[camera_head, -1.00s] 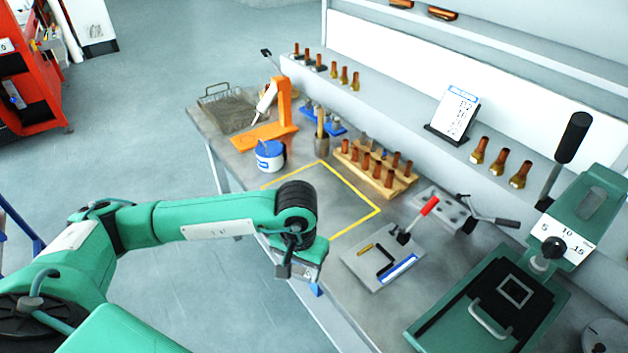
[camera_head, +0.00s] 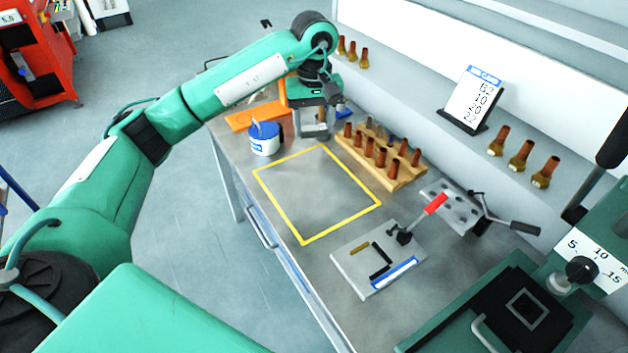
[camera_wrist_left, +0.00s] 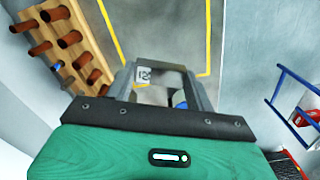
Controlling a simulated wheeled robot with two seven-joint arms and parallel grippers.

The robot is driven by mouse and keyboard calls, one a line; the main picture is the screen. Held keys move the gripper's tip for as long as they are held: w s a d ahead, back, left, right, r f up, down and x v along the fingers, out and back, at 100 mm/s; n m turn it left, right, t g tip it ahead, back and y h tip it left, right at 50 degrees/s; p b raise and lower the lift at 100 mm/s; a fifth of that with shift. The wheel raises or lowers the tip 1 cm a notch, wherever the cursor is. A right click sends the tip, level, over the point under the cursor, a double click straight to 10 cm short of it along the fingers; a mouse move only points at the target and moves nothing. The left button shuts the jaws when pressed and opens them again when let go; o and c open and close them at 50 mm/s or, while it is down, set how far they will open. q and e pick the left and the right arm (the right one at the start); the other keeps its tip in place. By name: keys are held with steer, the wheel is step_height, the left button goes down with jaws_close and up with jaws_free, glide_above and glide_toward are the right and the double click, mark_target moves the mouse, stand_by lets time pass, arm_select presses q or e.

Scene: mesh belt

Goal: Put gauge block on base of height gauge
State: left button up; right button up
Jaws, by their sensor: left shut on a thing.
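My left gripper (camera_head: 318,128) is over the far part of the bench, beside the blue-and-white pot. In the left wrist view my left gripper (camera_wrist_left: 168,92) is shut on a grey block (camera_wrist_left: 143,76) with a small "12" label, apparently the gauge block. A blue patch shows between the fingers; I cannot tell what it belongs to. In the head view the block is mostly hidden by the gripper. I cannot identify the height gauge for certain. An orange stand (camera_head: 250,116) is behind the gripper, partly hidden by my arm. My right gripper is not in view.
The yellow-outlined area (camera_head: 316,194) is clear. A wooden rack (camera_head: 382,160) of copper-coloured pieces is right of the gripper, and the blue-and-white pot (camera_head: 264,140) is left. A grey plate with a red-handled clamp (camera_head: 352,275) and a green machine with a 5-10-15 scale (camera_head: 585,245) stand nearer right.

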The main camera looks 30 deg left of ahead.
arm_select(q)
steer(key=p, duration=0.3)
glide_above(314, 187)
step_height(314, 187, down, 12)
steer(key=shift+f, duration=0.2)
step_height(314, 187, down, 4)
steer(key=shift+f+p, duration=0.2)
steer(key=shift+p, duration=0.2)
steer(key=shift+f+b, duration=0.2)
steer(key=shift+b, duration=0.1)
steer(key=o, duration=1.1)
steer(key=shift+r, duration=0.1)
